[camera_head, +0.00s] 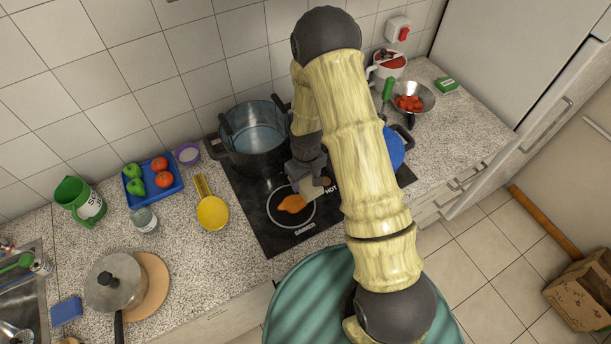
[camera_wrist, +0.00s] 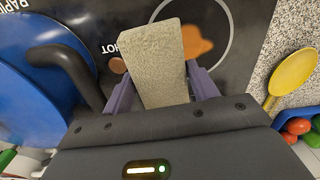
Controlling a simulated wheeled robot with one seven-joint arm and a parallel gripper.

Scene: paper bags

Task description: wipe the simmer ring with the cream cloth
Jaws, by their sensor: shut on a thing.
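The simmer ring (camera_head: 272,208) is a pale circle on the black hob, above the word SIMMER. An orange-brown spill (camera_head: 291,204) lies inside it; in the wrist view the spill (camera_wrist: 199,44) is partly hidden behind the cloth. My gripper (camera_head: 312,184) is shut on the cream cloth (camera_wrist: 155,70), a folded, rough-textured block between the purple fingers. In the head view the cloth (camera_head: 313,191) is at the right side of the ring, close to the spill. I cannot tell whether it touches the hob.
A large pot (camera_head: 256,140) stands on the hob behind the ring. A blue pan (camera_head: 394,150) is to the right, its dark handle close to my gripper in the wrist view. A yellow ladle (camera_head: 212,212) lies left of the hob.

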